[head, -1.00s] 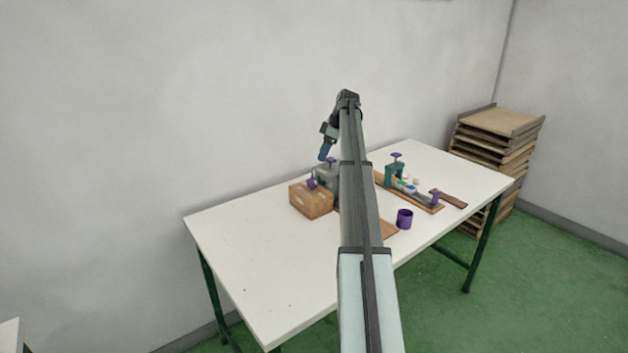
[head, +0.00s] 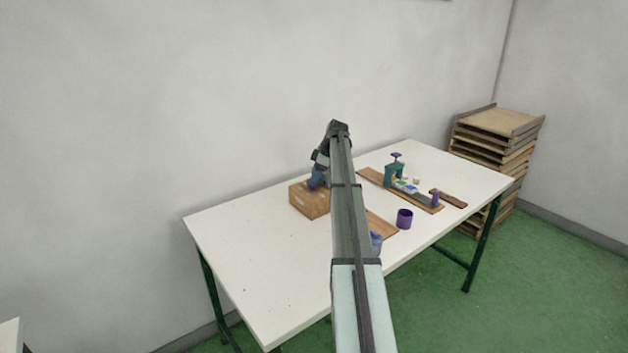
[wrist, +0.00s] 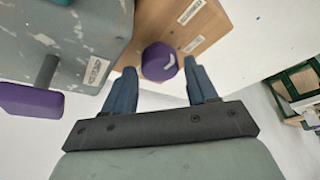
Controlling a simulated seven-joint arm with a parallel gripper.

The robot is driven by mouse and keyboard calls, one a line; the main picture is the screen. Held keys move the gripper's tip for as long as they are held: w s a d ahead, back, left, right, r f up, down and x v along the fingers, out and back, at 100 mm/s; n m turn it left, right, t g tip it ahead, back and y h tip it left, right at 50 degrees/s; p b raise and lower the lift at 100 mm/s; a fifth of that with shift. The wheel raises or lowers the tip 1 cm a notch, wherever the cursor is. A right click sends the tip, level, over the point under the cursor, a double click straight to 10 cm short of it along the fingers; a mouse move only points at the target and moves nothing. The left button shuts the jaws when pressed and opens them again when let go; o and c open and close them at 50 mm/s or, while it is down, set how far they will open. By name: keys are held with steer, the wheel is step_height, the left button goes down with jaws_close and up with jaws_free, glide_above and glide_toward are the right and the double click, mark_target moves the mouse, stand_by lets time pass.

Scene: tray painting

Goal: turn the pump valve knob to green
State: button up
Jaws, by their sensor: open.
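The round purple knob (wrist: 158,62) with a white pointer mark shows in the wrist view, against the wooden block (wrist: 193,28). In the head view my gripper (head: 316,179) is low at the block (head: 310,201) and hides the knob. In the wrist view my gripper (wrist: 159,68) is open, with one blue finger on each side of the knob. Clear gaps show between fingers and knob, so it is not gripped. I cannot make out a green mark by the knob. A grey paint-flecked housing (wrist: 70,38) stands left of the block.
A flat purple handle (wrist: 30,101) on a rod sticks out of the grey housing, left of my fingers. On the white table (head: 260,240), a purple cup (head: 404,219) and a green device (head: 394,175) on a board stand to the right. The table's left part is clear.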

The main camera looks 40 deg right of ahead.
steer(key=shift+w+a+f, duration=0.2)
steer(key=shift+f, duration=0.45)
steer(key=c, duration=0.8)
steer(key=shift+o, duration=0.2)
